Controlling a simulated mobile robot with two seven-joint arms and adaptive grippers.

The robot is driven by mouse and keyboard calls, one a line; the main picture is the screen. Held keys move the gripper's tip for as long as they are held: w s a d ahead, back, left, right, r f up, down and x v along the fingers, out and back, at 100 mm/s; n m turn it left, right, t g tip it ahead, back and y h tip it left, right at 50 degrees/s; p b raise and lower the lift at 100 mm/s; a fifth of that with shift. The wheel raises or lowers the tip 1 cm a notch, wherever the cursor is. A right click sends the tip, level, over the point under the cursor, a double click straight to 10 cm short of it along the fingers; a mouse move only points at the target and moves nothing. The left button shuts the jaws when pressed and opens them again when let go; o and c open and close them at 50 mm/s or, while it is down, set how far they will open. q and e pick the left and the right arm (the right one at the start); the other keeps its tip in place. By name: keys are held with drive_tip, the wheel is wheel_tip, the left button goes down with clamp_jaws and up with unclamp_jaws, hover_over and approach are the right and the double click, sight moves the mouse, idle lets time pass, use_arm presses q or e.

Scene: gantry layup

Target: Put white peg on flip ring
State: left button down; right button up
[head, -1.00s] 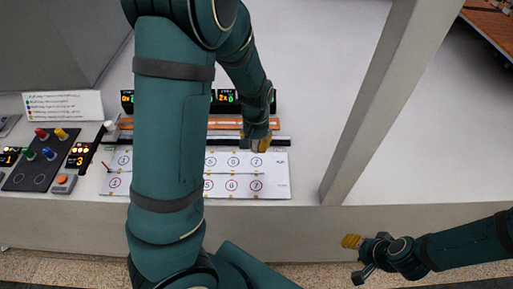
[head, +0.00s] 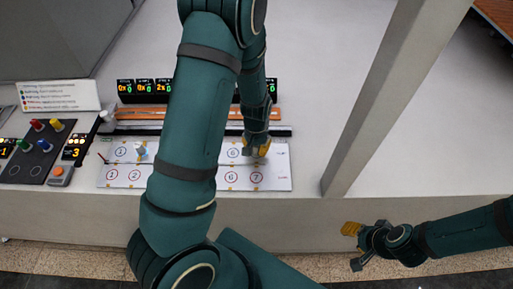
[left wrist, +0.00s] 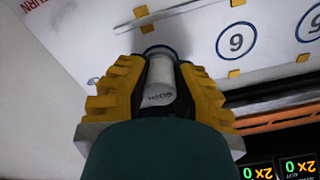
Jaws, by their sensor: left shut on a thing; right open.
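A white peg (left wrist: 158,88) with small dark lettering is held between the yellow fingers of my left gripper (left wrist: 158,95). In the left wrist view its far end overlaps a blue ring (left wrist: 158,48) on the white board, beside ring 6 (left wrist: 236,40). I cannot tell whether the peg touches the board. In the head view my left gripper (head: 257,149) is over the right end of the board's upper row; the peg is hidden there. The white board (head: 275,178) has numbered blue rings above and red rings below. My right gripper (head: 352,238) is open and empty, off the table's front edge.
A dark panel (head: 40,160) with several coloured pegs and an orange button (head: 58,171) stand at left. A small blue-and-white object (head: 141,151) is on the board. Rails and lit displays (head: 140,88) lie behind it. A grey post (head: 380,110) rises at right.

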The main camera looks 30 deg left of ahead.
use_arm(q)
drive_tip(key=shift+w+f, duration=0.1)
drive_tip(key=shift+f, duration=0.1)
drive_tip(key=c, duration=0.9)
unclamp_jaws()
drive_tip(key=shift+f, duration=0.1)
drive_tip(key=shift+o, duration=0.2)
drive_tip(key=shift+r, duration=0.2)
